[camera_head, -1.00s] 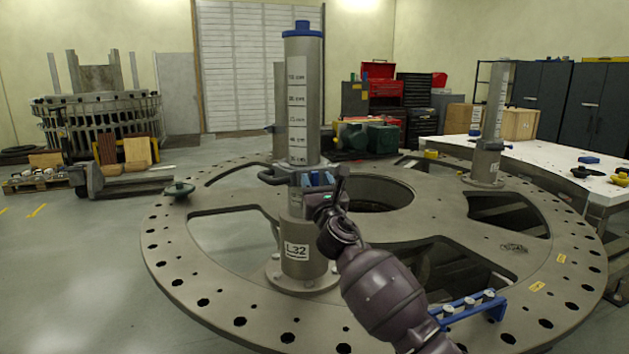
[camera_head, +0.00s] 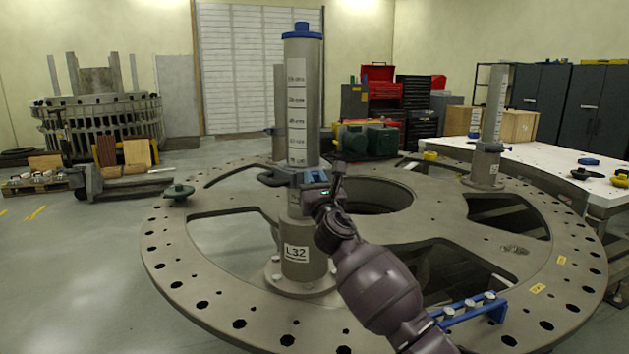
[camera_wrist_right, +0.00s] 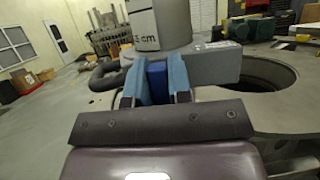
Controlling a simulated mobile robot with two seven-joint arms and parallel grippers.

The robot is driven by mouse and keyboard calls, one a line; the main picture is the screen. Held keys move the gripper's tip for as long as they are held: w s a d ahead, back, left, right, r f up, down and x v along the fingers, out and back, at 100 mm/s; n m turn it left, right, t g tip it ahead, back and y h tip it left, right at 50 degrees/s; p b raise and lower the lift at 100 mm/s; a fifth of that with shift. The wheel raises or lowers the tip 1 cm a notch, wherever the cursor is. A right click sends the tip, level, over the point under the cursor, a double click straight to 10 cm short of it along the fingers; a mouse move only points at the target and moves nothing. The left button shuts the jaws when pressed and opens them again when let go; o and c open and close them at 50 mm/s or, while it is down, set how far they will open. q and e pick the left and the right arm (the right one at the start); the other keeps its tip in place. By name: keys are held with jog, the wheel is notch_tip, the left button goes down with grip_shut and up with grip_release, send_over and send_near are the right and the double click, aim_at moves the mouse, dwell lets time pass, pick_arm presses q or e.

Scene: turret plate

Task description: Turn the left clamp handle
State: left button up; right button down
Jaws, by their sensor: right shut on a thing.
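The clamp (camera_wrist_right: 213,64) sits around the tall grey post (camera_head: 297,210) labelled L32; the post has a scale strip and a blue cap. A dark curved bar (camera_head: 268,178) of the clamp sticks out to the left. My right gripper (camera_head: 314,182) is at the front of the clamp. In the right wrist view, its light-blue fingers (camera_wrist_right: 157,82) are shut on the dark-blue clamp handle (camera_wrist_right: 157,78), which stands between them. In the head view, the gripper hides most of the handle. My left gripper is out of view.
The post stands on a large round turret plate (camera_head: 225,305) with wide cut-outs and rim holes. A blue rack (camera_head: 470,308) lies at the plate's front right. A second post (camera_head: 490,130) stands at the back right, near a white table (camera_head: 545,165).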

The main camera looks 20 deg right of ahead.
jog(key=shift+m, duration=0.3)
jog(key=shift+d+m+h, duration=0.1)
jog(key=shift+m+h, duration=0.5)
jog(key=shift+m, duration=0.2)
jog(key=m+h, duration=0.1)
jog(key=m, duration=0.2)
jog(key=shift+d+f+m+g+h, duration=0.1)
jog(key=shift+d+m+g+h, duration=0.05)
jog(key=shift+m+g+h, duration=0.2)
jog(key=shift+d+f+m+g+h+p, duration=0.2)
jog(key=shift+m+g+h+p, duration=0.6)
jog(key=shift+m, duration=1.95)
jog(key=shift+d+f+m+g+h+p, duration=0.2)
jog(key=shift+m+g+h+p, duration=0.55)
jog(key=shift+m, duration=2)
jog(key=shift+d+f+m+g+h+p, duration=0.35)
jog(key=shift+m+g, duration=0.75)
jog(key=shift+m, duration=1.65)
jog(key=shift+a, duration=0.2)
jog(key=c, duration=1)
grip_release()
jog(key=shift+c, duration=0.2)
